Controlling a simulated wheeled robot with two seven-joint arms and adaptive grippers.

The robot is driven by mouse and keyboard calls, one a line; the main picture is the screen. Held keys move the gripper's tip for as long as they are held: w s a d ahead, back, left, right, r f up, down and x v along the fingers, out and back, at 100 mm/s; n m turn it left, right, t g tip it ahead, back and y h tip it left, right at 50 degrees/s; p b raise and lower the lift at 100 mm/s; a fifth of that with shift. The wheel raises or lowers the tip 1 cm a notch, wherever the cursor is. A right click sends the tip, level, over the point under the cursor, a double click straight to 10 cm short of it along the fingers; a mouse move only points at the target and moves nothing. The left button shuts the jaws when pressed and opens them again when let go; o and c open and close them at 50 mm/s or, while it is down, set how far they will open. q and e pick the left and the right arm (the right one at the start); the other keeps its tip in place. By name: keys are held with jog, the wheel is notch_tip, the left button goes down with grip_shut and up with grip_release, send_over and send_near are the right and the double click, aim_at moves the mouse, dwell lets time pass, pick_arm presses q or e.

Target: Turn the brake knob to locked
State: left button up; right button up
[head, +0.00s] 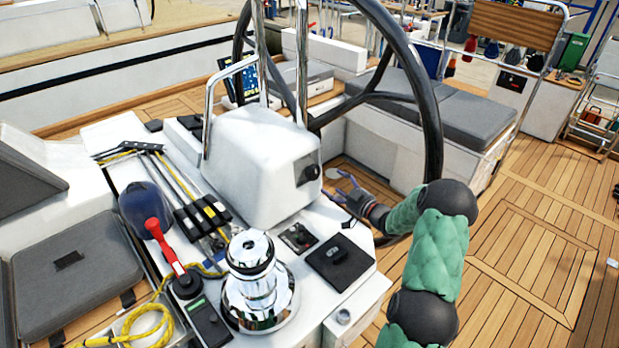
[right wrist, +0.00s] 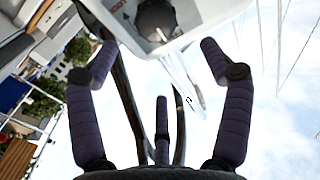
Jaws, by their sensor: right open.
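The brake knob (head: 307,171) is a small black knob on the right side face of the white steering pedestal (head: 255,150). It also shows in the right wrist view as a dark round knob (right wrist: 155,20) at the top, on a white panel with partly visible red lettering. I cannot read its setting. My right gripper (head: 342,186) is open and empty, a little right of the knob and below it, apart from it. In the right wrist view its spread fingers (right wrist: 160,85) stand on both sides, with the knob beyond them. My left gripper is not in view.
The black steering wheel (head: 432,120) curves close around my right arm. A chrome winch (head: 258,285) and a black square panel (head: 340,262) lie on the white console in front. A red-handled lever (head: 165,245) stands at left. Open teak deck (head: 540,240) lies at right.

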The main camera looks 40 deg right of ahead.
aim_at(316, 175)
jog(key=w+b, duration=0.1)
jog(key=w, duration=0.2)
jog(key=w+b, duration=0.1)
jog(key=w, duration=0.3)
jog(key=w+a+f+b, duration=0.1)
jog(key=w, duration=0.3)
jog(key=shift+w, duration=0.15)
jog(key=c, duration=1.2)
